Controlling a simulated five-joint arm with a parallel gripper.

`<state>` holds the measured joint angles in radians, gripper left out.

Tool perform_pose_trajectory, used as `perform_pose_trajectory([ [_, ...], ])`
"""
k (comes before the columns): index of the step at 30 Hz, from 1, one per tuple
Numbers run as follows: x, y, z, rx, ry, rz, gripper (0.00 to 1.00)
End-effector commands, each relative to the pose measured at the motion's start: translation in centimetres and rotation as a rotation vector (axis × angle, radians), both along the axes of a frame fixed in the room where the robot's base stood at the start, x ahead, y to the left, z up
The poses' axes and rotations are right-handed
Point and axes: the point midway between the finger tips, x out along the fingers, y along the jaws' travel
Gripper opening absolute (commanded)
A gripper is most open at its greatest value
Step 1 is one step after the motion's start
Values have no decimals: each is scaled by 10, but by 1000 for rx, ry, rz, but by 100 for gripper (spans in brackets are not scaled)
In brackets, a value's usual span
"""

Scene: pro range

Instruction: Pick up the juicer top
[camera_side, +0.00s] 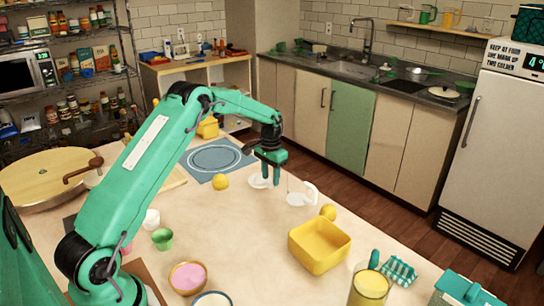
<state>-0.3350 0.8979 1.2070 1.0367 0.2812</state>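My gripper (271,179) points down over the table, with its two fingers apart. A small white rounded piece (256,182), possibly the juicer top, lies at the left finger, which partly covers it. I cannot tell whether they touch. Just to the right is a white dish-like piece (295,199) with a white looped handle-like part (311,189) beside it. This may be the rest of the juicer; which piece is the top is not clear. Nothing is visible between the fingers.
A lemon (221,182) lies left of the gripper, and another lemon (328,212) lies to the right, behind a yellow bin (320,248). A blue-grey mat (193,176) is behind. Bowls and cups stand in front. The table between is fairly clear.

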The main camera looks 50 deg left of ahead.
Motion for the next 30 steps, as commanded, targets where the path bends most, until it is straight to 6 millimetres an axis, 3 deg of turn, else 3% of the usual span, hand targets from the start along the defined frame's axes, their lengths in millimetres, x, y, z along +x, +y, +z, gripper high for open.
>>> perform_pose_trajectory([
  [6, 0, 0, -14, 0, 0, 0, 38],
  [20, 0, 0, -14, 0, -1, 0, 38],
  [25, 0, 0, -14, 0, -1, 0, 9],
  [30, 0, 0, -14, 0, -1, 0, 8],
])
